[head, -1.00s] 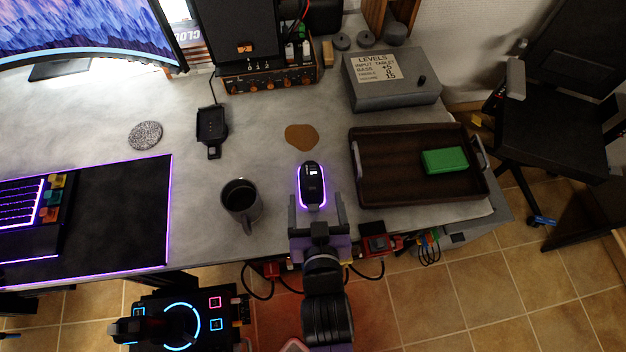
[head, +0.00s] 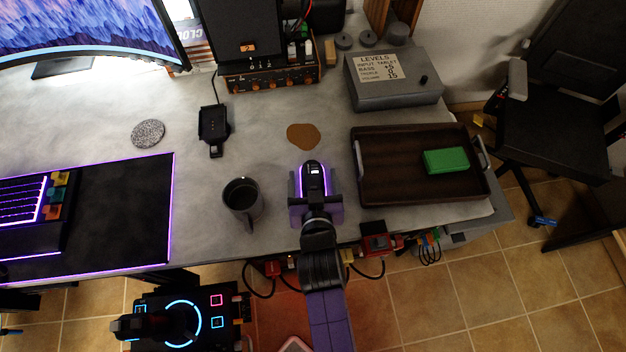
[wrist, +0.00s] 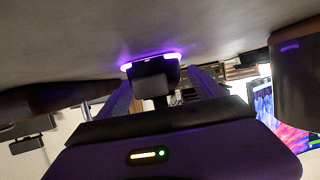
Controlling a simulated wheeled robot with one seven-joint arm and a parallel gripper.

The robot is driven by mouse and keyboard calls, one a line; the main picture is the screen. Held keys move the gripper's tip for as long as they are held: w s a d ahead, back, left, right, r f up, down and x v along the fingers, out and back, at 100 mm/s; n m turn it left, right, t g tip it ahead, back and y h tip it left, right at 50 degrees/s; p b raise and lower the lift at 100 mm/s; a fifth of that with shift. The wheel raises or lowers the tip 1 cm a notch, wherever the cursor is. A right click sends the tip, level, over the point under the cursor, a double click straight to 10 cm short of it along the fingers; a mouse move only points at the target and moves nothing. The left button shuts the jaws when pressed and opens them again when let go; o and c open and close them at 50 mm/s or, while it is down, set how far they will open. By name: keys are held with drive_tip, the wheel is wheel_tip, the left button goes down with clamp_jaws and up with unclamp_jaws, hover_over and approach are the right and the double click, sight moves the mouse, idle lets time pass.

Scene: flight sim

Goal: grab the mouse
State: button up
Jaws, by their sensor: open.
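The mouse (head: 314,174) is black with a purple glowing rim and lies on the grey desk, right of the dark mug. My gripper (head: 315,180) is open, with one finger on each side of the mouse; the near part of the mouse is hidden by my gripper in the head view. In the wrist view the mouse (wrist: 152,72) shows between and beyond the two fingers of my gripper (wrist: 160,88). I cannot tell whether either finger touches it.
The dark mug (head: 242,201) stands close on the left of my gripper. A brown tray (head: 375,190) with a green box (head: 446,161) lies on the right. The desk's front edge is below my gripper.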

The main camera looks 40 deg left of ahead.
drive_tip(key=c, duration=1.5)
drive_tip(key=shift+r, duration=0.1)
